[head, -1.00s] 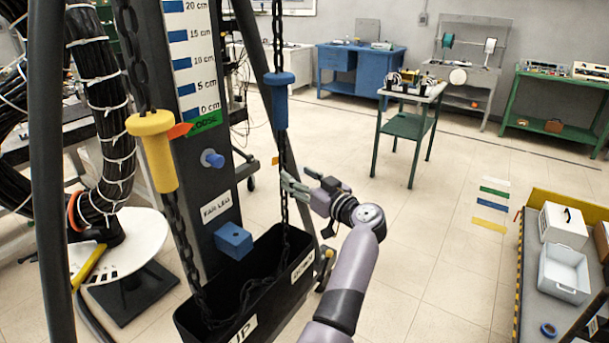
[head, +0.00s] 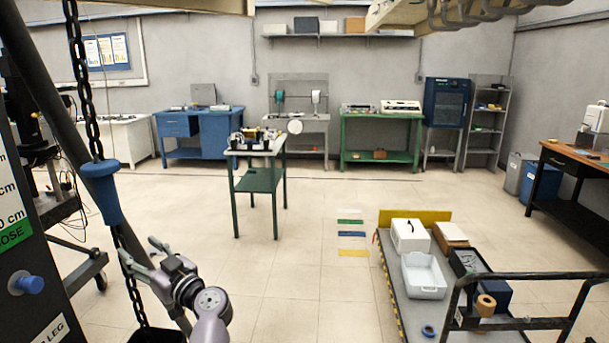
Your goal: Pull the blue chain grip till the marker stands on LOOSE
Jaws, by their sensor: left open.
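The blue chain grip (head: 102,192) hangs on a black chain (head: 82,80) at the left of the head view. My left gripper (head: 138,252) is just below the grip, its fingers open near the chain under it. I cannot tell whether the chain lies between the fingers, and nothing is gripped. The scale board (head: 12,190) is cut off by the left edge. Its green LOOSE band (head: 14,233) shows in part, below the 0 cm line. The marker is not in view. My right gripper is not in view.
A dark frame post (head: 60,110) slants behind the chain. A blue knob (head: 28,285) sits on the board. A black bin (head: 155,335) shows at the bottom edge. A cart (head: 400,300) with boxes stands at right.

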